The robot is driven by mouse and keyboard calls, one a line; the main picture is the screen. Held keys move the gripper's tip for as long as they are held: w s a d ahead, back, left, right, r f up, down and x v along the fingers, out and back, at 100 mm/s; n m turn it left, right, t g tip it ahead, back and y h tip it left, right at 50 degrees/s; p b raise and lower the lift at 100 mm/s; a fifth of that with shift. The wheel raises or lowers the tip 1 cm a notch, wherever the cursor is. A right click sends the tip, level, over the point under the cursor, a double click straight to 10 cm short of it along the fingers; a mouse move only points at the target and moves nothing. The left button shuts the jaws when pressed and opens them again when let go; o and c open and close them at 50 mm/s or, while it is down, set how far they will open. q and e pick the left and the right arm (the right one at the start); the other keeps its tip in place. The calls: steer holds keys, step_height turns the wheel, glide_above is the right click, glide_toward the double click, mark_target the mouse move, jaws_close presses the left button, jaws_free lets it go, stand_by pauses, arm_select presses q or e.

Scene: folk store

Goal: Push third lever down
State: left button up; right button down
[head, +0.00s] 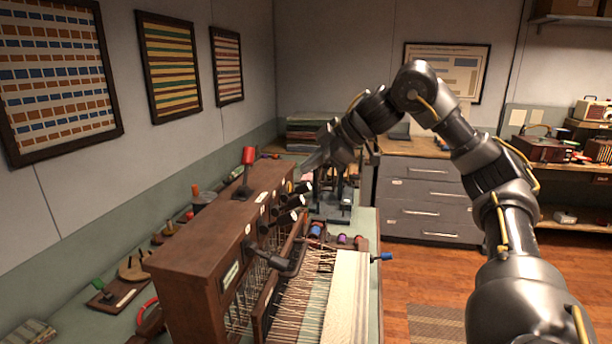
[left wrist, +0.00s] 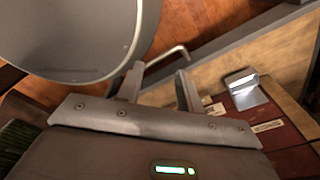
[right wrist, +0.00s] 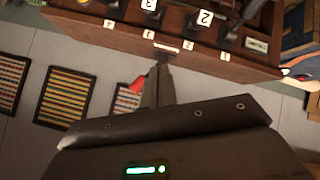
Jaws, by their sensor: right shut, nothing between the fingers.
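A brown wooden loom cabinet (head: 205,248) has a row of dark levers on its right side. The nearest lever (head: 287,268) slopes down. The second lever (head: 284,221), third lever (head: 291,202) and fourth lever (head: 300,188) stick out higher. In the right wrist view a tag 3 (right wrist: 150,4) and a tag 2 (right wrist: 204,18) show on levers. My right gripper (head: 308,168) is shut and empty, above the far levers. Its fingertips (right wrist: 162,64) lie near the cabinet edge; contact is unclear. My left gripper (left wrist: 157,82) is open and empty, away from the levers.
A red-handled lever (head: 248,157) stands on the cabinet top. Threads and pale cloth (head: 347,300) stretch to the right of the levers. A grey drawer unit (head: 430,195) stands behind. Wooden floor (head: 450,270) is open to the right.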

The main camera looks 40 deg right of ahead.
mark_target(296, 203)
steer(key=w+f, duration=0.1)
steer(key=f, duration=0.2)
steer(key=w+f+p, duration=0.1)
steer(key=w+f, duration=0.1)
steer(key=w+f+p, duration=0.1)
steer(key=w+f, duration=0.1)
steer(key=f, duration=0.1)
steer(key=shift+f, duration=0.35)
arm_select(q)
steer(key=shift+w+r, duration=0.1)
steer(key=shift+r, duration=0.5)
arm_select(e)
steer(key=shift+w+a, duration=0.1)
steer(key=shift+a, duration=0.15)
